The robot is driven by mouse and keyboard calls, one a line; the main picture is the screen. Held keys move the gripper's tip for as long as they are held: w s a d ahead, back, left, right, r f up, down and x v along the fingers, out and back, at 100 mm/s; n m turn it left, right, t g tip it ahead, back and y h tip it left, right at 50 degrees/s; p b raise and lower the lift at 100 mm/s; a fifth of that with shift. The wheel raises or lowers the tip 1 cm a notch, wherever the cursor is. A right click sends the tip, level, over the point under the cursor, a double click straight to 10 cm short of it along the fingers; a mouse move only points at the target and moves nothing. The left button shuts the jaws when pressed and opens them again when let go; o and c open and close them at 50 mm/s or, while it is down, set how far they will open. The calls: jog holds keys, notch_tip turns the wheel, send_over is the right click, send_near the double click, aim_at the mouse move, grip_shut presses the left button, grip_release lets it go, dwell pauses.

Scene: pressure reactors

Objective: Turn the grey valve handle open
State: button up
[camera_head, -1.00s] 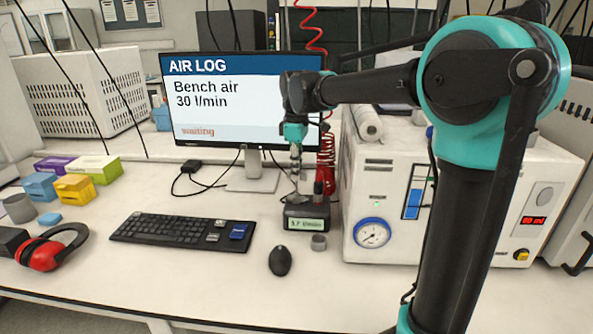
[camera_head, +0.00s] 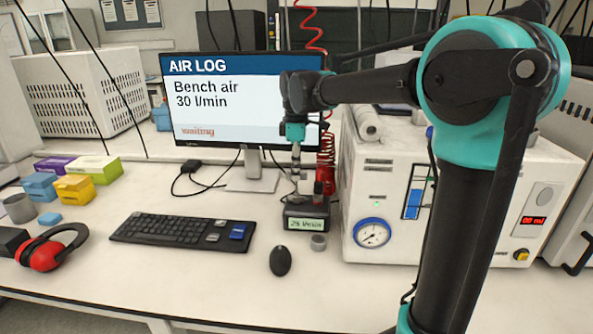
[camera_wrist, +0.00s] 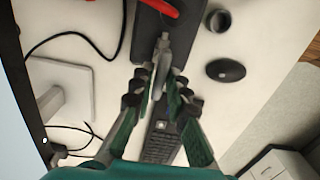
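The grey valve handle (camera_wrist: 163,48) shows in the wrist view, a slim grey piece running in between my fingertips. My gripper (camera_wrist: 157,82) has its two fingers closed in on it from both sides. The exact contact is partly hidden by the fingers. In the head view my gripper (camera_head: 296,165) points down just above and behind the dark meter box (camera_head: 307,213), whose small display seems to read about 25 l/min, slightly blurred. The handle is too small to make out clearly there. The monitor (camera_head: 215,100) reads "AIR LOG, Bench air 30 l/min, waiting".
A red coiled hose (camera_head: 326,165) rises behind the box. A white machine with a round gauge (camera_head: 372,233) stands close on the right. A mouse (camera_head: 280,261), small grey cup (camera_head: 318,242) and keyboard (camera_head: 183,229) lie in front and left. The front bench edge is clear.

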jog(key=shift+o, duration=1.3)
notch_tip(320, 180, up, 12)
